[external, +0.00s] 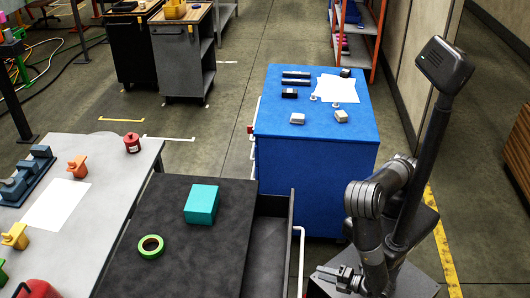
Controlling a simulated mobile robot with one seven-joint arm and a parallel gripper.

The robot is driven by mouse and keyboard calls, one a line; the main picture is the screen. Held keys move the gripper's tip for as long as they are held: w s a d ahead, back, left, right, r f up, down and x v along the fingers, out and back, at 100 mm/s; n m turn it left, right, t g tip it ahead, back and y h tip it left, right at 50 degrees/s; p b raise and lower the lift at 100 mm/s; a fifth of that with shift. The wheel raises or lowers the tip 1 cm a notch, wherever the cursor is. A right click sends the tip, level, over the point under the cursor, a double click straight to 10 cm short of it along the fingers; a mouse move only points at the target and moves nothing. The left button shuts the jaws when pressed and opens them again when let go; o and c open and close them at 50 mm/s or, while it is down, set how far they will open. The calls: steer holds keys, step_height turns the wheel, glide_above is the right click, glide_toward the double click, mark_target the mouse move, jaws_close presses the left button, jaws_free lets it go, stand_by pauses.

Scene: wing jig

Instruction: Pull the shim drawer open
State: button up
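A dark cabinet (186,240) stands at the front centre, and a drawer (268,245) stands out from its right side, showing a dark grey inside that looks empty in the visible part. A white bar handle (301,255) runs along the drawer's outer right face. No label shows to tell whether this is the shim drawer. My gripper (322,278) is low to the right of the handle, pointing left, apart from it. Its two fingers look spread with nothing between them. The drawer's near end is cut off by the frame.
A teal box (202,203) and a green tape roll (151,246) lie on the cabinet top. A blue cabinet (315,160) with small parts and papers stands behind the drawer. A grey table (95,195) is at left. Floor shows between the drawer and my base.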

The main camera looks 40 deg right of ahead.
mark_target(301, 265)
steer(key=x, duration=0.9)
steer(key=shift+w+a+f, duration=0.1)
steer(key=shift+w, duration=0.3)
jaws_close()
